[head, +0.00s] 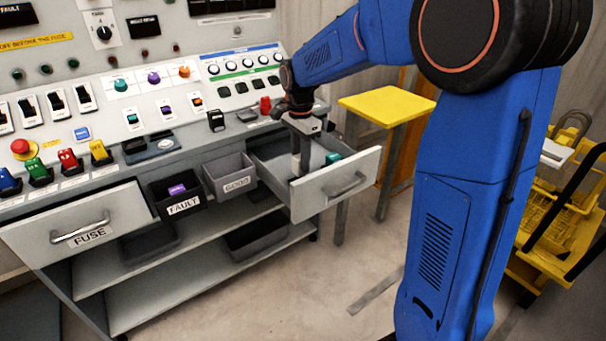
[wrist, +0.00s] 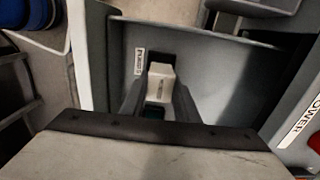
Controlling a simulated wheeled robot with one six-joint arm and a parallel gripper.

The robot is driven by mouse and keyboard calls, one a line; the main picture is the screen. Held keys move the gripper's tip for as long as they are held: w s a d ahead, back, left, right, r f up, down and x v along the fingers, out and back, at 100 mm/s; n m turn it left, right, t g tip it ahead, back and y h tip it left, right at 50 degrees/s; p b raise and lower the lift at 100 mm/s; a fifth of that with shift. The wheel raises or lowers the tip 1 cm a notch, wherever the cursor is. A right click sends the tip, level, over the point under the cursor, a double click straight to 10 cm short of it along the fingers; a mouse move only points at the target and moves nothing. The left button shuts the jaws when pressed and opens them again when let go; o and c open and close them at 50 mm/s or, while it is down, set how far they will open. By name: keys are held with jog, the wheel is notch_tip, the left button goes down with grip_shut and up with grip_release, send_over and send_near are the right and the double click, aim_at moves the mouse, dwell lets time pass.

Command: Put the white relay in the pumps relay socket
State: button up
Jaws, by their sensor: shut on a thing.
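The white relay (wrist: 161,84) is between the fingers of my gripper (wrist: 160,100), which is shut on it, in the wrist view. In the head view my gripper (head: 301,168) points down into the open right drawer (head: 318,205); the relay cannot be made out there. A dark socket-like patch (wrist: 172,58) shows just beyond the relay, beside a small white label (wrist: 139,62) that seems to read PUMPS. The relay partly covers this patch. I cannot tell whether the relay touches it or sits in it. A teal piece (head: 333,157) lies in the drawer, right of my gripper.
The drawer walls stand close around my gripper. The FAULT bin (head: 183,206) with a purple piece (head: 177,189) and a grey bin (head: 231,178) are to the left. The control panel rises behind. A yellow-topped stand (head: 388,105) is to the right.

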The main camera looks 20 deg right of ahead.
jog(key=shift+f, duration=2.3)
jog(key=shift+a+f, duration=0.1)
jog(key=o, duration=1.1)
notch_tip(320, 180, up, 11)
jog(key=shift+r, duration=0.65)
